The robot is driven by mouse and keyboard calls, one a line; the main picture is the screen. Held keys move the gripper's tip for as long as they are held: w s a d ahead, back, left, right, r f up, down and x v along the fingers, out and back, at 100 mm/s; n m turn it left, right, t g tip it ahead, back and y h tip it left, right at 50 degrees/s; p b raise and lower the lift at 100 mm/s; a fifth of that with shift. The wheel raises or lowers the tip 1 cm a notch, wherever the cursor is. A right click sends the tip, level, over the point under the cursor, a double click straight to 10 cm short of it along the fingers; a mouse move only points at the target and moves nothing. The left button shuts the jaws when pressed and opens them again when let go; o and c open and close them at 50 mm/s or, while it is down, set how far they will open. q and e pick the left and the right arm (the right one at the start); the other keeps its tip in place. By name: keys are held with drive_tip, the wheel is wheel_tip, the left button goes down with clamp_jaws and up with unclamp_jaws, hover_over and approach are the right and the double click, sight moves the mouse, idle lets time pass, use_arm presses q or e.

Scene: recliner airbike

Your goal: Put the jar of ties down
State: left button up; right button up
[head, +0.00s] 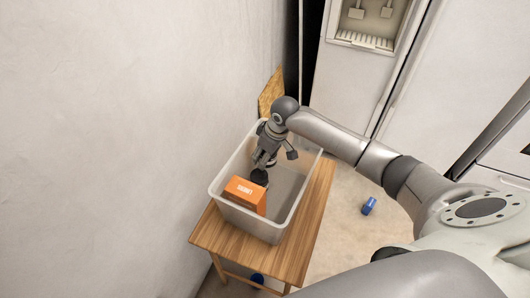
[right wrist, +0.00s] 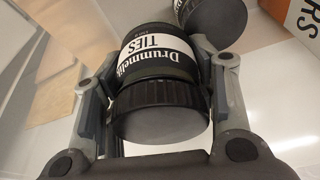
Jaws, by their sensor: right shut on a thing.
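The jar of ties (right wrist: 155,60) is dark with a white label reading "TIES" and a black lid. In the right wrist view it sits between the two fingers of my right gripper (right wrist: 158,98), which is shut on it. In the head view my right gripper (head: 265,162) points down inside a translucent tub (head: 217,190). A dark round thing (head: 259,178) shows just below the fingers; I cannot tell which jar it is. A second dark jar (right wrist: 217,18) shows beyond the held one. Whether the held jar touches the tub's floor is unclear. My left gripper is out of view.
An orange box (head: 245,194) stands in the tub's near part; the right part of the tub looks clear. The tub rests on a small wooden table (head: 306,215) beside the wall. A blue object (head: 369,206) lies on the floor, near a white fridge (head: 345,80).

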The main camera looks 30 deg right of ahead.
drive_tip(key=shift+f, duration=0.25)
drive_tip(key=o, duration=1.2)
drive_tip(key=v, duration=1.3)
drive_tip(key=shift+r, duration=0.1)
